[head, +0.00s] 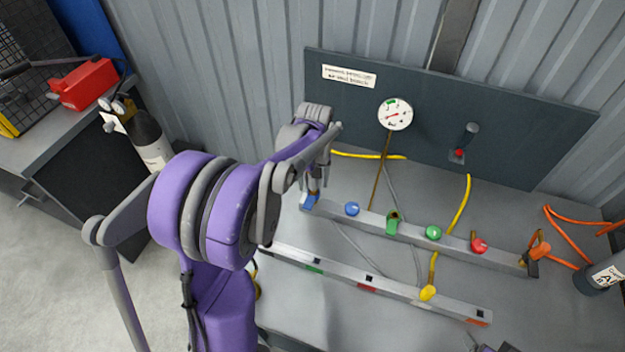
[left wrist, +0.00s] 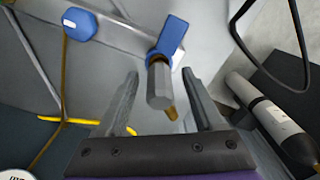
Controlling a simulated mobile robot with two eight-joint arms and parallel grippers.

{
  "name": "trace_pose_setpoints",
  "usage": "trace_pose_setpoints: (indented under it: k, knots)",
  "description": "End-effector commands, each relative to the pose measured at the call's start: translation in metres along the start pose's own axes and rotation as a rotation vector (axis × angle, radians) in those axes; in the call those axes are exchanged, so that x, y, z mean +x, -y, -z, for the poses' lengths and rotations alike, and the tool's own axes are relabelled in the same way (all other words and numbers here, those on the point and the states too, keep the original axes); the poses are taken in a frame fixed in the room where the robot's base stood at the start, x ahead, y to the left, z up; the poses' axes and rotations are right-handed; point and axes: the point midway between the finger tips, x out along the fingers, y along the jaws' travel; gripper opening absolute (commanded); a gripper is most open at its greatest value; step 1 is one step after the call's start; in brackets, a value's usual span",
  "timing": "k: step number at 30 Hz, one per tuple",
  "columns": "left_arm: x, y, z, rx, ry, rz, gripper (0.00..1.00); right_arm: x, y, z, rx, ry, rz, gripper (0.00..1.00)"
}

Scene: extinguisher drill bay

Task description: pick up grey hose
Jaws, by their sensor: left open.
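A thin grey hose (head: 397,197) runs down from behind the upper manifold bar (head: 408,231) to the bench. A second thin grey line (head: 352,240) crosses the bench below the bar. A thin grey line also shows at the upper left of the left wrist view (left wrist: 36,60). My left gripper (head: 314,190) is open at the bar's left end. In the left wrist view its fingers (left wrist: 160,74) stand either side of a grey hexagonal fitting (left wrist: 159,88) under a blue lever (left wrist: 171,38); contact is unclear. Only a purple and grey part of my right arm shows at the bottom right.
Yellow hoses (head: 461,205) and orange hoses (head: 575,218) lie around the bar. A lower slotted rail (head: 400,292) runs nearer me. A dark panel with a gauge (head: 395,114) stands behind. A dark bottle (head: 148,135) stands at left.

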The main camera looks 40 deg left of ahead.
Motion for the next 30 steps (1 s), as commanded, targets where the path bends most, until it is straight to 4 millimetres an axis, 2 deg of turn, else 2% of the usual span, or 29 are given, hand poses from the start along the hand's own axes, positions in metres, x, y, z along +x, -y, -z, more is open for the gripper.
trace_pose_setpoints:
  k: [2, 12, 14, 25, 30]
  knots:
    - [0.0, 0.0, 0.0, 0.0, 0.0, 0.0, 0.69, 0.0, 0.0, 0.0, 0.0, 0.0, 0.0, 0.81]
    - [-0.001, 0.0, 0.0, 0.0, 0.0, 0.0, 0.09, 0.0, 0.0, 0.0, 0.0, 0.0, 0.0, 0.81]
    - [-0.001, 0.0, 0.0, 0.0, 0.0, 0.0, 0.0, 0.0, 0.0, 0.0, 0.0, 0.0, 0.0, 0.81]
    - [-0.003, 0.0, 0.0, 0.0, 0.0, 0.0, 0.0, 0.0, 0.0, 0.0, 0.0, 0.0, 0.0, 0.81]
    - [-0.024, 0.0, 0.0, 0.0, 0.0, 0.0, 0.0, -0.001, 0.0, 0.002, 0.0, -0.002, 0.0, 0.81]
